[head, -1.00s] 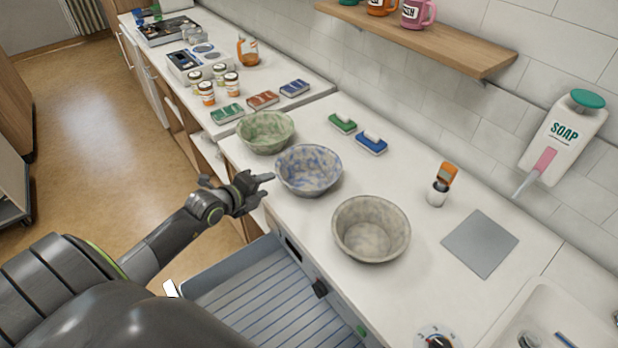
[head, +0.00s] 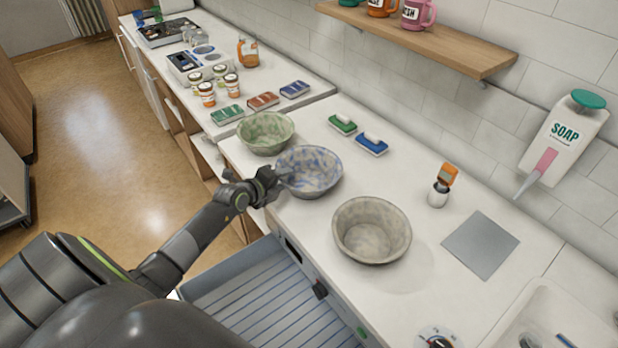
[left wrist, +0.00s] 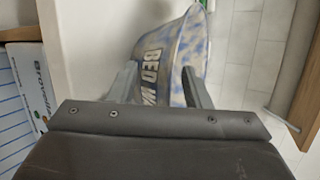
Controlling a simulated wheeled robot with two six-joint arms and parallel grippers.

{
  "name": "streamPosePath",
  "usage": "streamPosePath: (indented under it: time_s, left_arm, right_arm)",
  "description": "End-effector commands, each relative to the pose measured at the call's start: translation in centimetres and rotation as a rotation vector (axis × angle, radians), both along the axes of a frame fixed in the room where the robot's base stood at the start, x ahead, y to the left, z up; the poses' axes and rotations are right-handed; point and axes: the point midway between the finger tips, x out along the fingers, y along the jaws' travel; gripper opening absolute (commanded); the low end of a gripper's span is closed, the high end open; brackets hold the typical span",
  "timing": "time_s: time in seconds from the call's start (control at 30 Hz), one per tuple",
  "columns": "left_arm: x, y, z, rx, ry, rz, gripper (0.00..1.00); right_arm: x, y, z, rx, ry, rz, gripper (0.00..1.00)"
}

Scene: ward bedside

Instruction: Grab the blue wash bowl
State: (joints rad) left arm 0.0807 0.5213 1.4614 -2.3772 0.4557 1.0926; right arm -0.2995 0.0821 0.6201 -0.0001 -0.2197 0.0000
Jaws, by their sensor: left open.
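The blue wash bowl (head: 315,172) is mottled blue and grey. It stands upright on the white counter between a green bowl and a grey one. My left gripper (head: 282,177) is at its near left rim in the head view. In the left wrist view the bowl (left wrist: 176,50) shows lettering on its side, and the open fingers of my left gripper (left wrist: 160,88) reach to either side of its edge. I cannot tell whether a finger touches it. My right gripper is not in view.
The green bowl (head: 265,132) stands close behind-left of the blue one. The grey bowl (head: 371,230) stands in front-right. Green and blue brushes (head: 371,144) lie behind. An open drawer (head: 262,290) juts out below the counter. A wooden shelf (head: 430,40) is on the wall.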

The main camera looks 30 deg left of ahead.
Motion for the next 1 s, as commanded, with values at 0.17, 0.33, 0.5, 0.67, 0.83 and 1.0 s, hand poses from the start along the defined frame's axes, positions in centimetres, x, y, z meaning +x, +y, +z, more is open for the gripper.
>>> streamPosePath:
  time_s: [0.17,0.33,0.5,0.67,0.83,1.0]
  left_arm:
    - [0.0,0.0,0.0,0.0,0.0,0.0,0.37]
    - [0.0,0.0,0.0,0.0,-0.001,0.0,0.15]
    - [0.0,0.0,0.1,0.0,-0.001,0.0,0.0]
    - [0.0,0.0,0.1,0.0,-0.003,0.0,0.0]
    - [0.0,0.0,0.2,0.0,-0.003,0.0,0.0]
    - [0.1,0.0,1.7,0.002,-0.005,-0.001,0.0]
  right_arm:
    - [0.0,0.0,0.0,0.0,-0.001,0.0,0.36]
    - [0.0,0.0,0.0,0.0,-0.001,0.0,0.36]
    - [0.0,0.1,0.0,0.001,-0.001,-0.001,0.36]
    - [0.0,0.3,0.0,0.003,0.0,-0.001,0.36]
    - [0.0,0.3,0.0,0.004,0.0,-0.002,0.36]
    - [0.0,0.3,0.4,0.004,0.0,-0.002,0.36]
